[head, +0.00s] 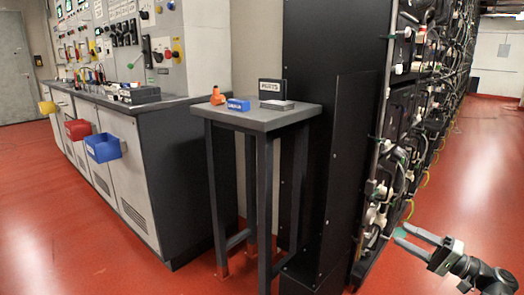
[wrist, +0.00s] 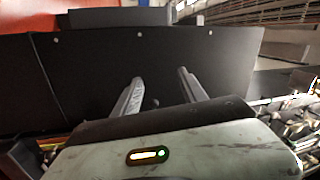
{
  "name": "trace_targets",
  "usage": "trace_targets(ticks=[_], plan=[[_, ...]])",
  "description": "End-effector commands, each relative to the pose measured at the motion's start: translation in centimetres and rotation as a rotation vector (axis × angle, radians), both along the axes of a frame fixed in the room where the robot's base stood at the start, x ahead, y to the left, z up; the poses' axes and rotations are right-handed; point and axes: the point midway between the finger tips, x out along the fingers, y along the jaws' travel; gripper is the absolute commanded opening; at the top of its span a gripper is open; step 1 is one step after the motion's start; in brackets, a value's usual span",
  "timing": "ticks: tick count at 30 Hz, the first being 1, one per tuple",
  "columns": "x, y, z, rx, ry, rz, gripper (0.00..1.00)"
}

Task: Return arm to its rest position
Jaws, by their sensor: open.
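My gripper (head: 415,240) is at the lower right of the head view, beside the lower part of the battery rack (head: 408,125). Its two fingers are apart with nothing between them. In the wrist view my gripper (wrist: 160,80) also shows open and empty, its fingers pointing toward a dark flat panel (wrist: 215,62). My dark arm comes in from the lower right corner of the head view. I cannot tell whether the fingers touch the rack's cables.
A grey table (head: 262,119) with a blue bin (head: 238,105), an orange item (head: 217,97) and a dark parts box (head: 272,88) stands left of the black rack side (head: 325,150). A control cabinet (head: 150,130) stands further left. Red floor (head: 480,170) is open at right.

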Motion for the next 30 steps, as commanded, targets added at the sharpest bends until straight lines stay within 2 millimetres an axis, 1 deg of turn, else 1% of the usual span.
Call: trace_targets(ticks=[1, 5, 8, 11, 14, 17, 18, 20, 21, 22, 24, 26, 27, 29, 30], plan=[[0.4, 1.0, 0.8, 0.000, 0.000, 0.019, 0.50], [1.6, 4.2, 2.2, -0.001, 0.000, 0.075, 0.50], [2.5, 7.4, 3.3, -0.003, 0.003, 0.127, 0.50], [3.2, 11.4, 4.1, -0.026, 0.023, 0.192, 0.50], [3.8, 16.5, 4.4, -0.081, 0.064, 0.269, 0.50], [3.9, 23.3, 4.0, -0.191, 0.140, 0.368, 0.50], [3.5, 26.4, 3.5, -0.260, 0.183, 0.415, 0.50], [2.4, 31.3, 2.1, -0.406, 0.264, 0.488, 0.50], [1.2, 34.1, 0.7, -0.525, 0.322, 0.532, 0.50], [0.4, 35.4, -0.6, -0.614, 0.362, 0.555, 0.50], [-1.2, 36.9, -3.4, -0.810, 0.438, 0.581, 0.50], [-2.2, 36.7, -5.4, -0.958, 0.491, 0.581, 0.50], [-2.7, 36.2, -6.5, -1.047, 0.519, 0.574, 0.50], [-3.1, 34.9, -7.8, -1.170, 0.560, 0.552, 0.50], [-3.3, 33.7, -8.6, -1.243, 0.586, 0.531, 0.50]])
